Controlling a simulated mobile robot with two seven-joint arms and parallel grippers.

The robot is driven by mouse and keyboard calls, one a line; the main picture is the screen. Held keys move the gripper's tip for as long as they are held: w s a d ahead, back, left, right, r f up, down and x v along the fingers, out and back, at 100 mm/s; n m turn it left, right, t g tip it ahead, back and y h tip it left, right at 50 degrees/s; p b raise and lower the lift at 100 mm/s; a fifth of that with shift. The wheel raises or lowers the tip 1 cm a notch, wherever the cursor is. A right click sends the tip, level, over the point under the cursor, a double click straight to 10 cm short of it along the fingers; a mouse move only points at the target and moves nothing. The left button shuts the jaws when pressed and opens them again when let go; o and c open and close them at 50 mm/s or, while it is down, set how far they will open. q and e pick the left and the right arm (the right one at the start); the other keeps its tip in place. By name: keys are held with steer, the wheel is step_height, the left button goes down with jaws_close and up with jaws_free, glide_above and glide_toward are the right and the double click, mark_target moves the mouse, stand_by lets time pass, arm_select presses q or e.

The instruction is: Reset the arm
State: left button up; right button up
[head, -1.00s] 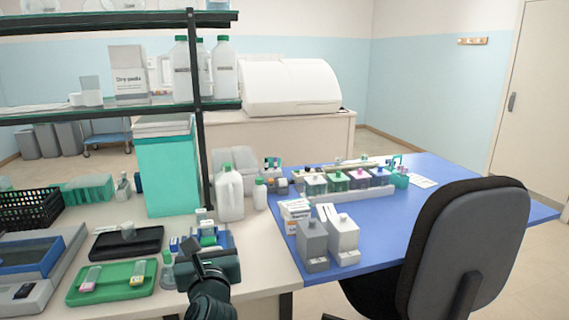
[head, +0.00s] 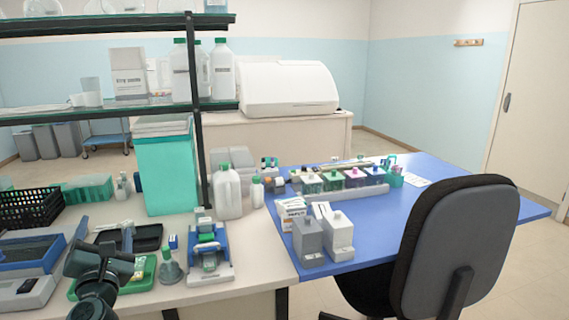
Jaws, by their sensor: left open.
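My left gripper (head: 105,235) is at the lower left of the head view. Its two fingers are spread apart and nothing shows between them. It is in front of the black tray (head: 151,239) and the green tray (head: 145,283) and hides parts of both. I cannot tell its exact height above them. My right gripper is not in view.
A blue and white device (head: 222,268) and a grey-green funnel-shaped item (head: 171,272) stand right of the gripper. A black basket (head: 28,209) and a teal bin (head: 166,175) stand behind. An office chair (head: 445,245) is at the right, by the blue table (head: 385,230).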

arm_select(q)
steer(key=s+d+f+m+g+h, duration=0.2)
steer(key=s+d+f+m+h, duration=0.6)
steer(key=m, duration=0.6)
steer(key=s+d+f+m+g+h, duration=0.1)
steer(key=s+d+f+m+h, duration=0.7)
steer(key=m, duration=0.7)
steer(key=s+a+f+m+g+y, duration=0.3)
steer(key=s+f+m+g+y, duration=0.3)
steer(key=s+f+m, duration=0.8)
steer(key=w+d+f+n+h, duration=0.1)
steer(key=w+d+n, duration=0.1)
steer(key=d+n, duration=0.5)
steer(key=shift+w+d, duration=0.3)
steer(key=shift+d, duration=0.75)
